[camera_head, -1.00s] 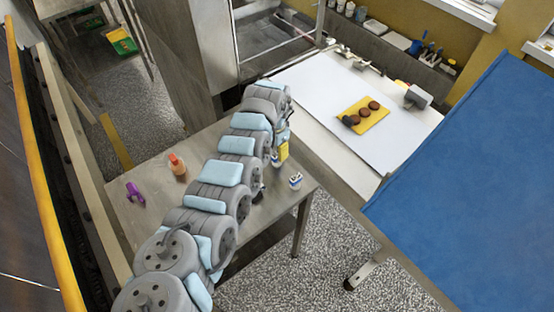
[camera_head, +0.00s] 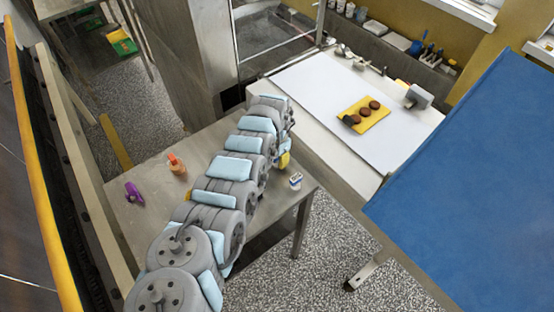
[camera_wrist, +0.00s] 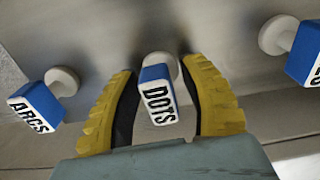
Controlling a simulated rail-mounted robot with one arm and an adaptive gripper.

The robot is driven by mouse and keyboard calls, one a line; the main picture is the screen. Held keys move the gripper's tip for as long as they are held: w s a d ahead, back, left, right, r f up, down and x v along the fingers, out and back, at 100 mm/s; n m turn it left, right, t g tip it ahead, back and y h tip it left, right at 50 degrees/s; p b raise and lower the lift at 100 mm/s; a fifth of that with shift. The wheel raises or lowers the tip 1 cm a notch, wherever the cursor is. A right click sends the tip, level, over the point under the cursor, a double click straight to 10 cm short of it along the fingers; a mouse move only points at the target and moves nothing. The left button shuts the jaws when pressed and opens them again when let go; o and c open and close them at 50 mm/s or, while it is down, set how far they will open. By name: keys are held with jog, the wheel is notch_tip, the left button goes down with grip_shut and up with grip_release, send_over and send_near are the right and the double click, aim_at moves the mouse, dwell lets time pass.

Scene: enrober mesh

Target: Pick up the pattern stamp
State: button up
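Stamps with blue blocks, white labelled faces and pale round ends show in the wrist view. The DOTS stamp (camera_wrist: 158,98) lies between the yellow fingers of my gripper (camera_wrist: 160,68), which is open, with a small gap visible on each side. The ARCS stamp (camera_wrist: 36,106) is outside the left finger. Another stamp (camera_wrist: 304,52) is cut off at the right edge, its label only partly visible. In the head view my gripper (camera_head: 284,160) is low over the metal table, mostly hidden by my arm. One small blue-and-white stamp (camera_head: 296,181) shows beside it.
The metal table (camera_head: 140,165) also carries an orange bottle (camera_head: 177,165) and a purple object (camera_head: 134,193). Behind is a white surface (camera_head: 330,105) with a yellow mat (camera_head: 378,119) bearing brown rounds. A large blue panel (camera_head: 475,165) stands at the right.

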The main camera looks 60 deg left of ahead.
aim_at(275, 158)
grip_shut()
jog(key=shift+r, duration=0.1)
notch_tip(275, 158, up, 3)
jog(key=shift+s+r+p, duration=0.15)
jog(key=shift+p, duration=0.45)
jog(key=shift+s+d+r+p, duration=0.3)
jog(key=shift+s+d+r, duration=0.1)
jog(key=shift+r, duration=0.15)
jog(key=shift+s+d+r+p, duration=0.25)
jog(key=shift+s+d+r, duration=0.1)
jog(key=shift+r, duration=0.15)
jog(key=s+d+r+p, duration=0.5)
jog(key=s+d+r, duration=0.2)
jog(key=s+d, duration=0.1)
jog(key=shift+s+r, duration=0.15)
jog(key=shift+r, duration=0.05)
